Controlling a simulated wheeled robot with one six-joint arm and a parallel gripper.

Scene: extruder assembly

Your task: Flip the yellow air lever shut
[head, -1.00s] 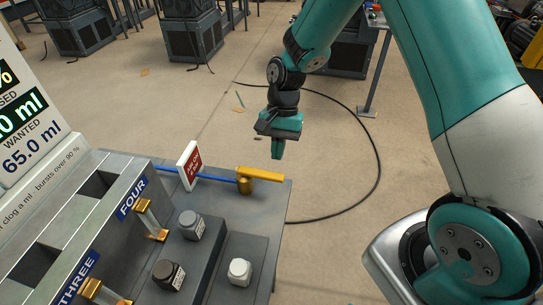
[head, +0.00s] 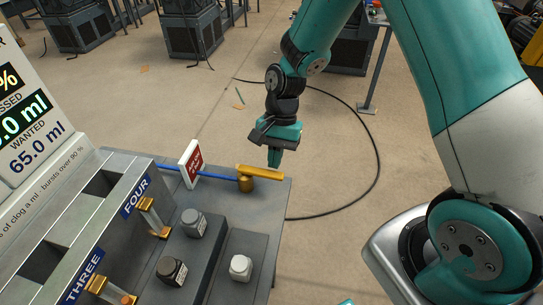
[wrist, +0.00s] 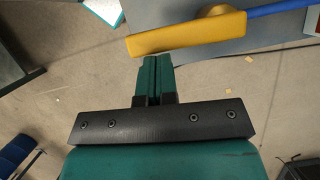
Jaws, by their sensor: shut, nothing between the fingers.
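The yellow air lever (head: 260,173) sits on a brass valve body (head: 245,184) at the far right corner of the grey bench. Its handle points right, roughly in line with the blue air line (head: 214,176). My gripper (head: 274,160) is shut and empty, its fingertips pointing down just behind the lever's free end in the head view. In the wrist view the lever (wrist: 188,35) lies across the top, just ahead of the closed green fingertips (wrist: 155,62). I cannot tell whether they touch it; a narrow gap seems to show.
A red and white sign (head: 191,163) stands left of the lever.

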